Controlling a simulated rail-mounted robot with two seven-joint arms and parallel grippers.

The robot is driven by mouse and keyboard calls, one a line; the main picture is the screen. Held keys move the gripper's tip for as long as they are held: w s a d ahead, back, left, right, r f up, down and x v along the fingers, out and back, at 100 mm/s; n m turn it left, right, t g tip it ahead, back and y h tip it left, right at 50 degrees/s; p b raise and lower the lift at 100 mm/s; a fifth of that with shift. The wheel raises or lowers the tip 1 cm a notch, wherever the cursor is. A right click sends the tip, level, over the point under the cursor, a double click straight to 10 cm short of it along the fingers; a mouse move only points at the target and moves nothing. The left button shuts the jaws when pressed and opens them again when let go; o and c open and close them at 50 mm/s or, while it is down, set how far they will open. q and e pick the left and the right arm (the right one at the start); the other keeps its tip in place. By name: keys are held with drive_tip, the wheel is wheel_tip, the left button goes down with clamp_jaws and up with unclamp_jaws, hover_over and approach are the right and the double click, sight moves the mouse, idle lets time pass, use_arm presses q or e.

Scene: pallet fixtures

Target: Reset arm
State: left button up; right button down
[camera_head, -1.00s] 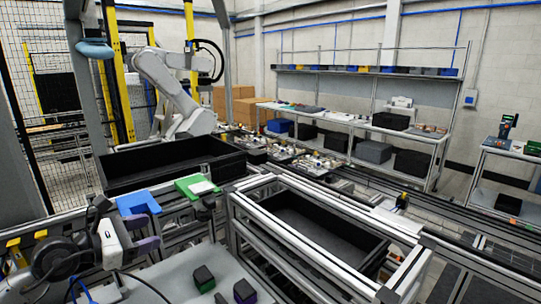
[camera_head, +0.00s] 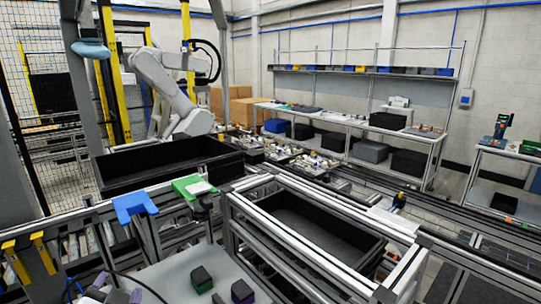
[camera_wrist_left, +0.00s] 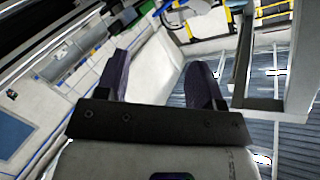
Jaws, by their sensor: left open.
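My left gripper (camera_head: 118,290) shows at the bottom left edge of the head view, low beside the grey table (camera_head: 180,262). Only its end shows there; most of the arm is out of frame. In the left wrist view its two dark purple fingers (camera_wrist_left: 160,82) stand wide apart with nothing between them. Behind them are a pale wall and a ribbed grey surface. My right gripper is in neither view.
A green-sided black block (camera_head: 201,280) and a purple-sided one (camera_head: 243,292) sit on the table. Beyond are a blue fixture (camera_head: 134,205), a green fixture (camera_head: 192,187), a black crate (camera_head: 150,176) and a black bin (camera_head: 325,235) within a metal frame.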

use_arm(q)
drive_tip(key=s+d+f+n+g+h, duration=0.1)
drive_tip(key=s+d+f+g, duration=0.1)
drive_tip(key=s+f, duration=0.45)
drive_tip(key=s+d+f+g+h, duration=0.1)
drive_tip(key=s+f+g+h, duration=0.2)
drive_tip(key=f, duration=0.7)
drive_tip(key=s+d+f+n+g, duration=0.1)
drive_tip(key=s+d+f+g, duration=0.1)
drive_tip(key=s+f, duration=0.5)
drive_tip(key=s+d+f+g, duration=0.1)
drive_tip(key=s+f+g, duration=0.4)
drive_tip(key=s+f, duration=0.9)
wheel_tip(320, 180, up, 31)
drive_tip(key=s+p, duration=0.1)
drive_tip(key=p, duration=2.9)
drive_tip(key=shift+d+n+h, duration=0.15)
drive_tip(key=shift+n+h, duration=0.25)
